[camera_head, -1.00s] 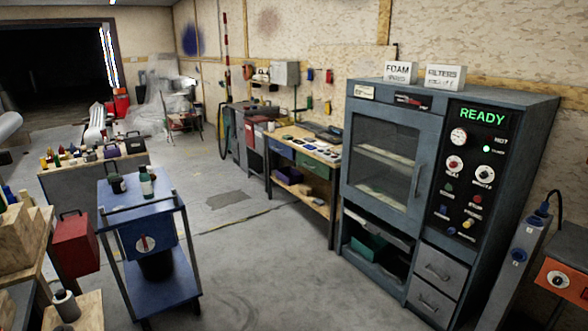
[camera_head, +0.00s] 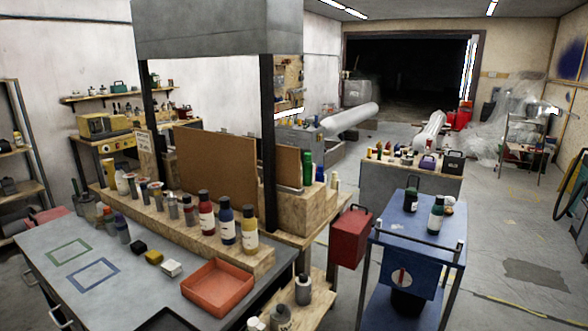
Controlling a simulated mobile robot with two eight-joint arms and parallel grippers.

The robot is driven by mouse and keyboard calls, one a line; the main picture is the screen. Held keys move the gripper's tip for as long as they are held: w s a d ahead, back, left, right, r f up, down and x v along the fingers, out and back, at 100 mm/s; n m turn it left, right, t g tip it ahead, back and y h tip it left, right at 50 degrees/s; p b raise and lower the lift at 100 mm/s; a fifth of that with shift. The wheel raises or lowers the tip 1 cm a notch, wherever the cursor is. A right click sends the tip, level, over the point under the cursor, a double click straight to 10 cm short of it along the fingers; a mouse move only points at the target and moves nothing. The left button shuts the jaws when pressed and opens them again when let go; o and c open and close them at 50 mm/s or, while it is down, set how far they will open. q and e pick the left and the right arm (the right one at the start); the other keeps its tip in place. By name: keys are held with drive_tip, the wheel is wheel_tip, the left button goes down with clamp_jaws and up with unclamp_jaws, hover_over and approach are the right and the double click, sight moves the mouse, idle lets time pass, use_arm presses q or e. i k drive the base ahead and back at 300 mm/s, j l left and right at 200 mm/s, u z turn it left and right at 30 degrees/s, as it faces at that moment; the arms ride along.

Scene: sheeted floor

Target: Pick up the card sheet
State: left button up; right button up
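No thing in view can be clearly told as the card sheet. A brown upright panel (camera_head: 213,165) stands behind a row of bottles on the wooden ledge of the grey workbench (camera_head: 130,262); I cannot tell whether it is card or a fixed board. A green outlined rectangle (camera_head: 69,251) and a blue outlined rectangle (camera_head: 92,275) lie flat on the bench top at left. Neither of my grippers shows in this view.
An orange tray (camera_head: 217,287) sits at the bench's right end, near small blocks. A blue cart (camera_head: 412,238) carrying bottles stands right of the bench, with a red box (camera_head: 350,237) beside it. A grey hood (camera_head: 215,28) hangs over the bench. Open floor (camera_head: 500,235) lies at right.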

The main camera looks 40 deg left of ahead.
sight(288, 158)
drive_tip(key=i+j+z, duration=0.25)
drive_tip(key=i, duration=0.3)
drive_tip(key=i+j+z, duration=0.25)
drive_tip(key=i+j, duration=0.15)
drive_tip(key=i, duration=0.15)
drive_tip(key=i+j+z, duration=0.1)
drive_tip(key=z, duration=0.8)
drive_tip(key=i+j+z, duration=0.1)
drive_tip(key=z, duration=0.75)
drive_tip(key=j+z, duration=0.25)
drive_tip(key=z, duration=0.65)
drive_tip(key=j+z, duration=0.2)
drive_tip(key=z, duration=0.65)
drive_tip(key=k+j+z, duration=0.15)
drive_tip(key=z, duration=0.75)
drive_tip(key=k+z, duration=0.1)
drive_tip(key=z, duration=0.75)
drive_tip(key=k+z, duration=0.15)
drive_tip(key=z, duration=0.75)
drive_tip(key=k+l+z, duration=0.1)
drive_tip(key=z, duration=0.75)
